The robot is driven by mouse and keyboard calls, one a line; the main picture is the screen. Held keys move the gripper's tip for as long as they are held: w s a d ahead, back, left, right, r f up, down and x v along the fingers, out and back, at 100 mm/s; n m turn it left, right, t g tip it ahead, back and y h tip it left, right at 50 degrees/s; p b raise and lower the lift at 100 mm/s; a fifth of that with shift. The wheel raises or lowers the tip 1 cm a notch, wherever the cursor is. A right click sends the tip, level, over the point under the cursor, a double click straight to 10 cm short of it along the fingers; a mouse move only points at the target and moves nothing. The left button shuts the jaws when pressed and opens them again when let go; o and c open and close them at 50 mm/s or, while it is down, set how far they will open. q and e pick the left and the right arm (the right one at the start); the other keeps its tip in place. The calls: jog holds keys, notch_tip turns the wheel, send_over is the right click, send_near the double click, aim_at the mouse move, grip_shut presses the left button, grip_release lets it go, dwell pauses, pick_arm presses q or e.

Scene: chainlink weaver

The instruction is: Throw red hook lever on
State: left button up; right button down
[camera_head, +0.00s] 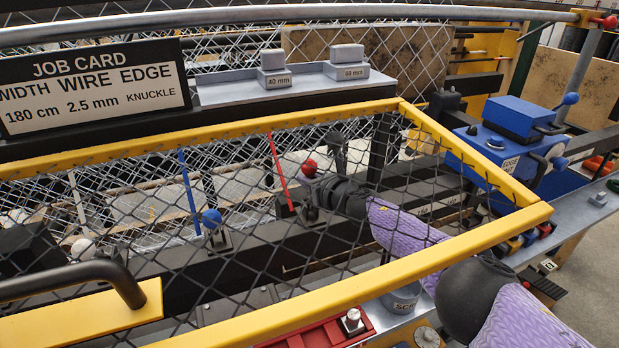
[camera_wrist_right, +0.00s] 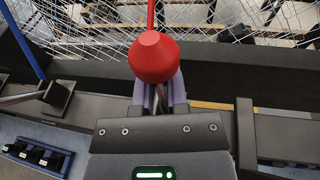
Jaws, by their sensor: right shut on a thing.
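The red hook lever's round red knob (camera_head: 309,168) shows through the wire mesh in the head view. The same knob (camera_wrist_right: 153,57) is large at the top middle of the right wrist view. My right gripper (camera_wrist_right: 163,95) is shut just below the knob, with its fingers on either side of the lever's stem. The stem is mostly hidden by the knob and fingers. In the head view my right gripper (camera_head: 322,188) reaches in from the right behind the mesh. A thin red rod (camera_head: 277,160) stands behind the knob. My left gripper is not in view.
A yellow-framed mesh guard (camera_head: 375,288) lies between the head camera and the levers. To the left are a blue-knobbed lever (camera_head: 211,218) and a white knob (camera_head: 83,249). A blue edge unit (camera_head: 525,118) stands at the right. A dark beam (camera_wrist_right: 260,85) runs behind the lever.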

jog(key=shift+w+r, duration=0.15)
jog(key=shift+r, duration=0.3)
jog(key=c, duration=0.7)
grip_release()
jog(key=shift+c, duration=0.2)
jog(key=shift+o, duration=1)
jog(key=shift+s+f, duration=0.1)
jog(key=shift+s, duration=0.1)
jog(key=shift+s+d+p, duration=0.15)
jog(key=shift+p, duration=0.25)
jog(key=p+v, duration=0.7)
jog(key=v, duration=0.2)
jog(key=shift+s, duration=0.2)
jog(key=shift+d, duration=0.15)
